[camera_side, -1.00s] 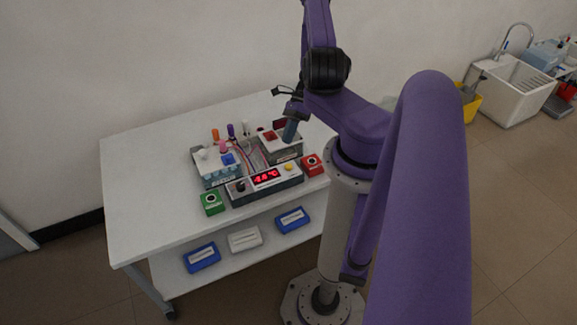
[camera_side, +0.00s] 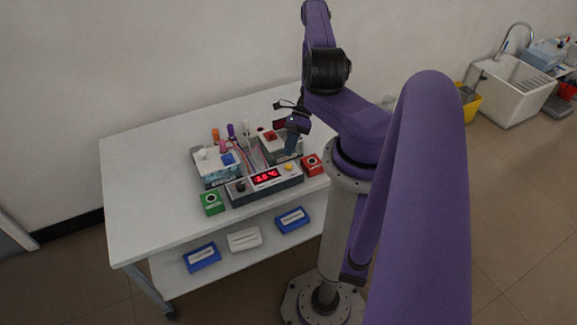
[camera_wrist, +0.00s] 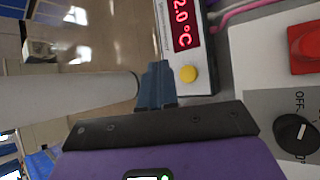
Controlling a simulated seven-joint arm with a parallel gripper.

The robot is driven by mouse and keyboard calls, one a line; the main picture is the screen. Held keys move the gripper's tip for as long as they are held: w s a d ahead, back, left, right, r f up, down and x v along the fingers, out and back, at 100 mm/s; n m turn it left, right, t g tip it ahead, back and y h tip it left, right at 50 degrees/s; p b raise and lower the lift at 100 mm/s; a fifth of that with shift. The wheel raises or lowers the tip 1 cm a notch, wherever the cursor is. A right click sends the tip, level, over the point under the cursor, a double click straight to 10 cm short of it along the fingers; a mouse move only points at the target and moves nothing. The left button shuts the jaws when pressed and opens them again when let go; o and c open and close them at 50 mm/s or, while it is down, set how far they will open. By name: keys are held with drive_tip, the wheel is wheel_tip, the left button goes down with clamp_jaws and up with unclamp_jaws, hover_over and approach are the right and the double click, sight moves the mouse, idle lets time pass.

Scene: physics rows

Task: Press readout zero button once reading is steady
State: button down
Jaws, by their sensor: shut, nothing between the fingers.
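The grey readout box (camera_side: 236,199) stands at the front of the white table, with a red lit display (camera_side: 267,177) and a yellow round button (camera_side: 289,167) at its right end. In the wrist view the display (camera_wrist: 183,25) shows "2.0 °C", its left part cut off, and the yellow button (camera_wrist: 188,74) is uncovered. My gripper (camera_side: 290,151) is shut and empty, above and close to the box's right end. In the wrist view its blue fingertips (camera_wrist: 156,68) are just left of the button, apart from it in the picture; their height above it is unclear.
A red button box (camera_side: 312,165) is right of the readout and a green one (camera_side: 212,203) left. Behind are two instrument boxes, one with a red switch (camera_wrist: 306,45) and black knob (camera_wrist: 296,133), plus wires. The table's left side (camera_side: 145,180) is clear.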

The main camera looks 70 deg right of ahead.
sight(290, 163)
drive_tip(key=shift+f, duration=1.8)
drive_tip(key=shift+f, duration=0.15)
idle(0.6)
drive_tip(key=shift+f, duration=0.25)
drive_tip(key=shift+f, duration=0.35)
idle(0.8)
drive_tip(key=shift+r, duration=0.8)
drive_tip(key=shift+r, duration=2.5)
